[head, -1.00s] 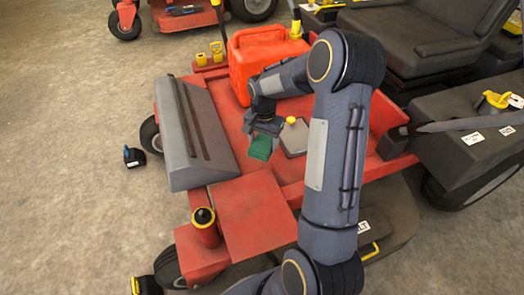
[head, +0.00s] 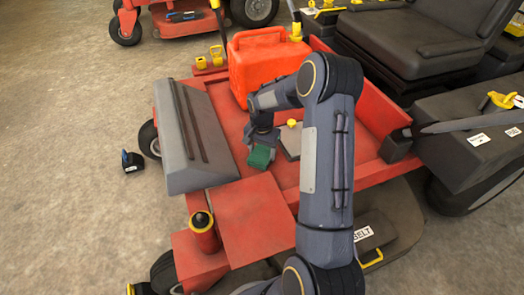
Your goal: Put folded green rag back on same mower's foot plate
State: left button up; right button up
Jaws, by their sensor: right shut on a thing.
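The folded green rag (head: 261,156) is in my right gripper (head: 261,145), low over the red foot plate (head: 229,140) of the mower. I cannot tell whether the rag touches the plate. The gripper's fingers are partly hidden by the wrist and the rag. The rag is right of the grey sloped panel (head: 190,135) and left of a flat grey pad with a yellow knob (head: 291,125). My left gripper is not in view.
A red fuel can (head: 265,62) stands behind the gripper on the mower. The black seat (head: 425,40) is at the upper right. A small dark object (head: 132,161) lies on the concrete floor.

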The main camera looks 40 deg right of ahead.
aim_at(262, 151)
jog(key=o, duration=0.9)
jog(key=shift+f, duration=0.1)
jog(key=shift+o, duration=0.2)
notch_tip(262, 151, up, 12)
jog(key=p, duration=0.4)
jog(key=s+a+r+n+t, duration=0.25)
jog(key=s+a+r, duration=0.25)
jog(key=r, duration=0.3)
jog(key=s+a+r+n+t+y, duration=0.1)
jog(key=s+a+r+n+y, duration=0.1)
jog(key=s+a+n, duration=0.2)
jog(key=s+a+r+n+t+y, duration=0.1)
jog(key=s+a+n, duration=0.3)
jog(key=s+a, duration=0.7)
jog(key=s+r+t, duration=0.1)
jog(key=s, duration=0.4)
jog(key=shift+s+a+y, duration=0.3)
jog(key=shift+y, duration=0.1)
jog(key=shift+n, duration=0.25)
